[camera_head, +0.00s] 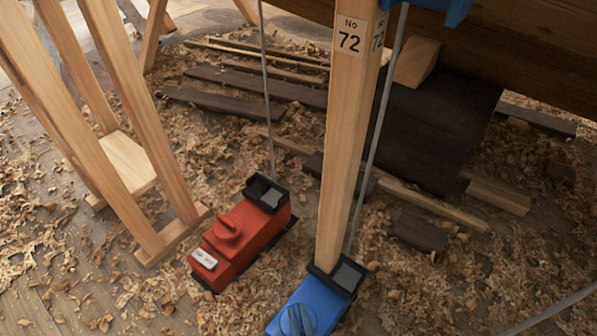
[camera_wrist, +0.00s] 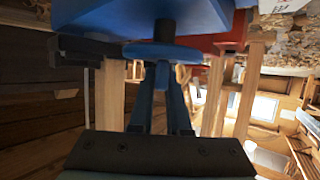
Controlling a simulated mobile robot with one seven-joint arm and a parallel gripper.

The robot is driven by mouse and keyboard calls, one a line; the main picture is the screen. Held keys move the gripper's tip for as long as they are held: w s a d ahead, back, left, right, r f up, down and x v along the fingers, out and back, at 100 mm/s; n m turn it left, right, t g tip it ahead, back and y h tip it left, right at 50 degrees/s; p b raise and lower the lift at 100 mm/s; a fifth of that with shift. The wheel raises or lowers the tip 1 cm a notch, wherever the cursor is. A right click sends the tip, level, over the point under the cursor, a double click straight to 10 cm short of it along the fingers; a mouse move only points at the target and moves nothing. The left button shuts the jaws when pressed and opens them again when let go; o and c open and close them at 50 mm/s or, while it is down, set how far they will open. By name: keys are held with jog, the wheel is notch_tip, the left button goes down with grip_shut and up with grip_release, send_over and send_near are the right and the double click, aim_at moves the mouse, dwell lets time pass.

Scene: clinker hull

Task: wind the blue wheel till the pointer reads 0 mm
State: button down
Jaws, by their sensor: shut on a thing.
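In the wrist view a blue wheel (camera_wrist: 160,51) sits on a short dark stem under a blue body (camera_wrist: 130,16). My gripper (camera_wrist: 162,66) reaches up to the wheel with its two dark fingers, which are shut on its rim. The head view does not show my gripper. There, a blue unit (camera_head: 322,300) with a round ridged blue knob (camera_head: 297,322) stands at the foot of a post, cut by the bottom edge. Part of another blue piece (camera_head: 440,8) shows at the top edge. No pointer or millimetre scale is readable in either view.
A wooden post (camera_head: 349,150) marked No 72 rises from the blue unit. A red unit (camera_head: 243,240) with a red knob stands left of it. A wooden trestle (camera_head: 130,120) is at the left. Planks (camera_head: 440,120) and shavings cover the floor; the dark hull (camera_head: 500,50) overhangs the upper right.

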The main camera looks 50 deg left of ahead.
jog(key=shift+f+m+t+h+b, duration=0.1)
jog(key=shift+m+t+h+b, duration=0.75)
jog(key=shift+m+t, duration=0.75)
jog(key=shift+h, duration=0.35)
jog(key=c, duration=0.9)
grip_release()
jog(key=shift+d, duration=0.1)
jog(key=p+v, duration=0.3)
jog(key=v, duration=1)
jog(key=shift+s+f+p, duration=0.1)
jog(key=shift+p, duration=0.2)
